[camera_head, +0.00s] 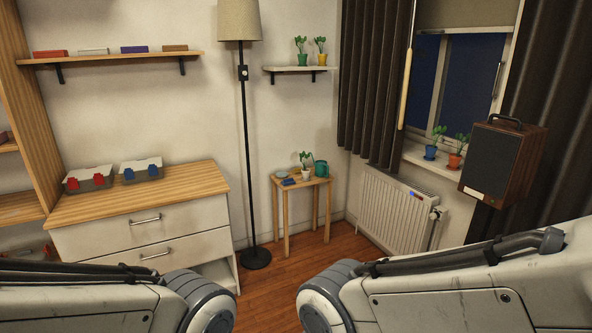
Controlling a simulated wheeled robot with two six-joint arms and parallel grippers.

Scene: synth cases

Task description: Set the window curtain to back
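The window curtain is dark brown and hangs in folds. Its left panel (372,85) covers the wall and the left edge of the window (470,80). Its right panel (555,110) hangs at the right edge of the picture, partly behind the speaker. Dark glass shows between the panels. A pale upright wand or pole (406,88) runs along the inner edge of the left panel. A beige blind (466,13) covers the top of the window. Only links of my two arms show at the bottom; neither gripper is in view.
A wooden-cased speaker (490,158) stands before the right panel; its support is hidden. Potted plants (431,151) are on the sill above a white radiator (396,215). A floor lamp (246,150), small table (300,182) and drawer cabinet (140,225) stand left. Some floor is clear.

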